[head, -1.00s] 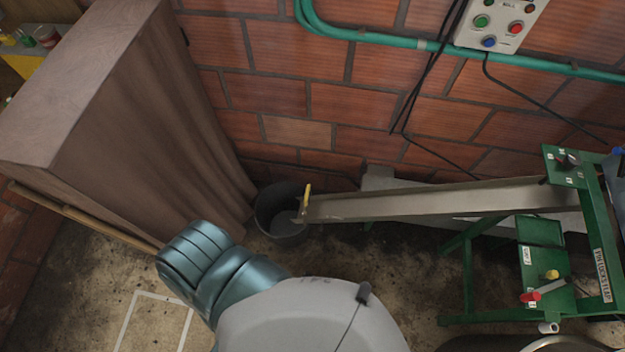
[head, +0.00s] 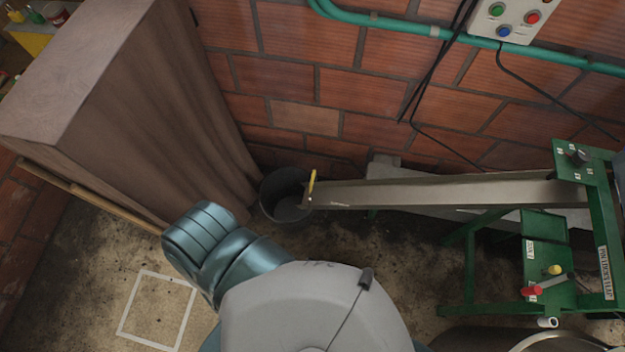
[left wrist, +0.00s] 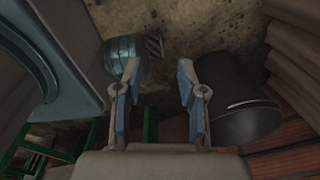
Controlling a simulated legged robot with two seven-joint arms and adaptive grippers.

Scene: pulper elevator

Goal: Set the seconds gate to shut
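A metal chute (head: 440,192) runs along the wall, with a small yellow-handled piece (head: 312,183) upright at its left end, above a dark bucket (head: 288,196). At the right a green stand (head: 545,262) carries a lever with a red end (head: 532,291) and a yellow knob (head: 554,270); its small labels are hard to read. I cannot tell for certain which part is the seconds gate. In the left wrist view my left gripper (left wrist: 160,80) is open and empty, its fingers apart, with the bucket (left wrist: 235,105) just right of them. My right gripper is not in view.
A tall brown covered block (head: 120,120) stands at the left, with a wooden pole (head: 90,198) by its base. A button box (head: 513,17) and green pipe (head: 400,27) are on the brick wall. A white outlined square (head: 157,308) marks clear floor.

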